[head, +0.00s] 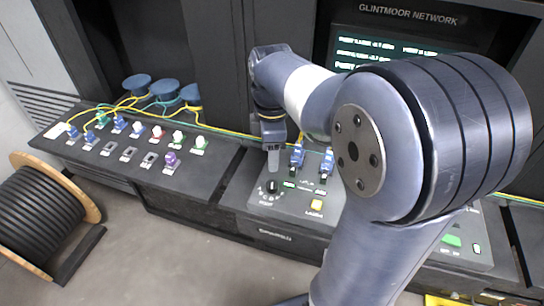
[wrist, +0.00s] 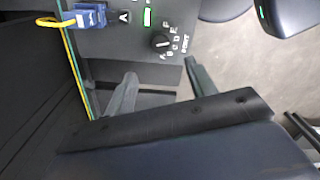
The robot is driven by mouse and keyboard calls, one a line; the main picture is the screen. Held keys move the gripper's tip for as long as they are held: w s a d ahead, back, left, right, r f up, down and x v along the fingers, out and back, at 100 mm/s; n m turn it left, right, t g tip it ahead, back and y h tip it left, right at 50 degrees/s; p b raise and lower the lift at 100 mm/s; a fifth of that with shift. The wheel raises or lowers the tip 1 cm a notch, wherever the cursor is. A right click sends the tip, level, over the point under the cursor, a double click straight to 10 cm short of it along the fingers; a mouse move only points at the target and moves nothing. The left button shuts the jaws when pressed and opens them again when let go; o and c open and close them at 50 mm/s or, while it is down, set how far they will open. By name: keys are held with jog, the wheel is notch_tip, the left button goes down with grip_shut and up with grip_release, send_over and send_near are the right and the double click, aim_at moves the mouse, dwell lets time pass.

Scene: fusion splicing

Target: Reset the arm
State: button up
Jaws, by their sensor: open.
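My arm reaches over the right console (head: 262,192), with its large joint in the foreground of the head view. My gripper (head: 273,168) points down just above a black rotary knob (head: 271,187) in that view. In the wrist view my gripper (wrist: 160,68) has its two grey fingers apart with nothing between them. The knob (wrist: 160,41) shows beyond the fingertips there, ringed by letters. The fingers do not appear to touch it, though the exact gap is hard to tell.
Two blue connectors (head: 297,157) stand on the console right of my gripper, near a yellow button (head: 316,206). The left console (head: 120,157) holds several coloured connectors with cables. A screen (head: 385,50) is behind my arm. A cable spool (head: 45,218) stands on the floor.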

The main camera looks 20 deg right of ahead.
aim_at(272, 184)
notch_tip(272, 184, down, 11)
jog(key=shift+r, duration=0.2)
jog(key=shift+f, duration=0.2)
dwell(0.4)
jog(key=shift+r, duration=0.1)
